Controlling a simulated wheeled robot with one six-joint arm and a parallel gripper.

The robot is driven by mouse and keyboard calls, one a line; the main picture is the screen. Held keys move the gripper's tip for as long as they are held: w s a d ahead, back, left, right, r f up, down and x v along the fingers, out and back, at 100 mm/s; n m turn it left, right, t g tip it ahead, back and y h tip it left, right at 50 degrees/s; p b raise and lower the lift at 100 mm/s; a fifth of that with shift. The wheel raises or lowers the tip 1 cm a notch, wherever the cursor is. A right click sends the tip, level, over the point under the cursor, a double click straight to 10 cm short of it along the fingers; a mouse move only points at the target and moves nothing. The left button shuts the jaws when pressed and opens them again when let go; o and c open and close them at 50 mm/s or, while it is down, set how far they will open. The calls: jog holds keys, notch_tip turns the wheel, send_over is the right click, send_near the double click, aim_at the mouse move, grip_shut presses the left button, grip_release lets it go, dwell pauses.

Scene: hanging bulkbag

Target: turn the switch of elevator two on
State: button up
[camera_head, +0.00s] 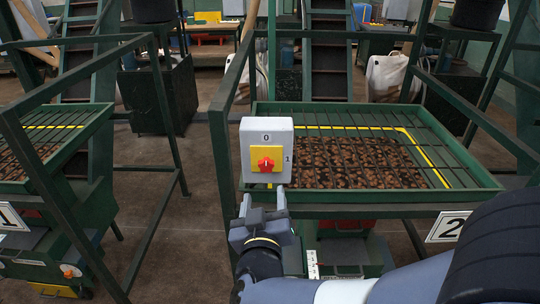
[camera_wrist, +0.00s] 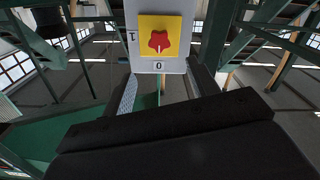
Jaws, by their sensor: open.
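The switch box (camera_head: 252,142) is light grey with a yellow plate and a red knob (camera_head: 266,163). It is mounted on the green frame beside the elevator marked 2 (camera_head: 449,227). The box is marked 0 at the top and 1 at the right; the knob's pointer seems to be toward 0. In the wrist view the red knob (camera_wrist: 159,41) lies beyond and between my open fingers (camera_wrist: 162,88). The fingers appear apart from the knob.
A green hopper (camera_head: 400,197) with a grid over brown material stands right behind the switch. Another hopper (camera_head: 40,170) with the sign 1 (camera_head: 10,217) is at the left. Green posts and rails stand close to my gripper. Floor is clear between the frames.

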aim_at(266, 166)
jog(key=w, duration=0.5)
jog(key=w+p, duration=0.1)
jog(key=w, duration=0.4)
jog(key=shift+w+d, duration=0.2)
jog(key=shift+w, duration=0.05)
jog(key=c, duration=1)
